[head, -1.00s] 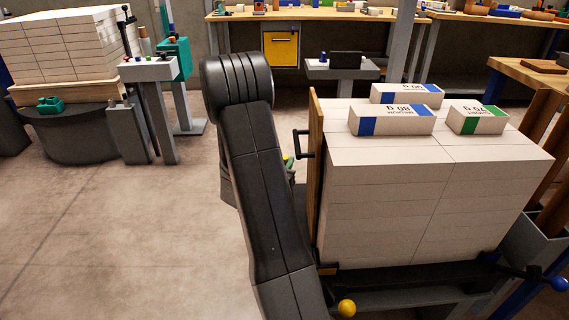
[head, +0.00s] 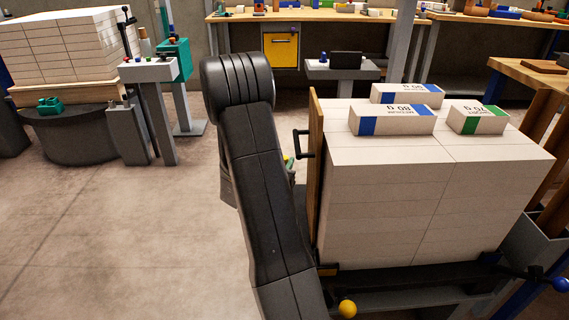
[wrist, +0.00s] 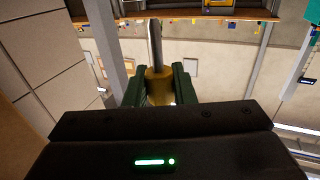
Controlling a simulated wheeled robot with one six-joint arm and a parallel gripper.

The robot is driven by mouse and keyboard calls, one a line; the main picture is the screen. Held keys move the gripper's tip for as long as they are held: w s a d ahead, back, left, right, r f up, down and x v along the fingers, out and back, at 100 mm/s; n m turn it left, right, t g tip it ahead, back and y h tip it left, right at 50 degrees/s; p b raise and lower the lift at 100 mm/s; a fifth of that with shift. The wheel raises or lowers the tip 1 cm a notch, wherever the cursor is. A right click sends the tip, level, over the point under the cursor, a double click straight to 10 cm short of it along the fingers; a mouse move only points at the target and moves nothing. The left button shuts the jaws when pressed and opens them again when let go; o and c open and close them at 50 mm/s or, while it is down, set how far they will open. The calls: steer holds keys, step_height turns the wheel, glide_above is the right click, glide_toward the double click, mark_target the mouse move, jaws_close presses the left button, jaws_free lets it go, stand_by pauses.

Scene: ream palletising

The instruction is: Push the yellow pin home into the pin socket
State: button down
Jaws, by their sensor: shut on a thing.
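In the wrist view, the green fingers of my gripper (wrist: 158,92) are shut on the yellow pin (wrist: 157,84). A grey shaft (wrist: 155,42) extends from the yellow part, away from my gripper. In the head view, my arm covers most of the gripper; only a small green and yellow part of my gripper (head: 289,165) shows beside the wooden board. I cannot make out the pin socket in either view, nor whether the shaft touches it.
A pallet stack of white reams (head: 420,205) stands at the right, with a wooden board (head: 316,165) and black handle (head: 301,144) on its left side. A yellow ball knob (head: 346,307) is low in front. The floor (head: 110,240) at left is clear.

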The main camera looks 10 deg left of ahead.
steer(key=shift+f+b, duration=2.65)
steer(key=shift+f, duration=0.2)
steer(key=c, duration=1.1)
jaws_free()
steer(key=shift+c, duration=0.2)
steer(key=s+a+p, duration=0.2)
steer(key=s+p, duration=0.1)
steer(key=s, duration=1)
steer(key=shift+s+a, duration=0.3)
steer(key=shift+a, duration=0.05)
steer(key=shift+w, duration=0.1)
steer(key=w+d+b, duration=0.1)
steer(key=w, duration=0.3)
steer(key=w+b, duration=0.1)
steer(key=w, duration=0.4)
steer(key=w+d+b, duration=0.1)
steer(key=w, duration=0.3)
steer(key=shift+w+d, duration=0.3)
steer(key=shift+d, duration=0.05)
steer(key=shift+s+r+p, duration=0.1)
steer(key=shift+r+p, duration=0.2)
steer(key=shift+r, duration=0.05)
steer(key=shift+a, duration=0.1)
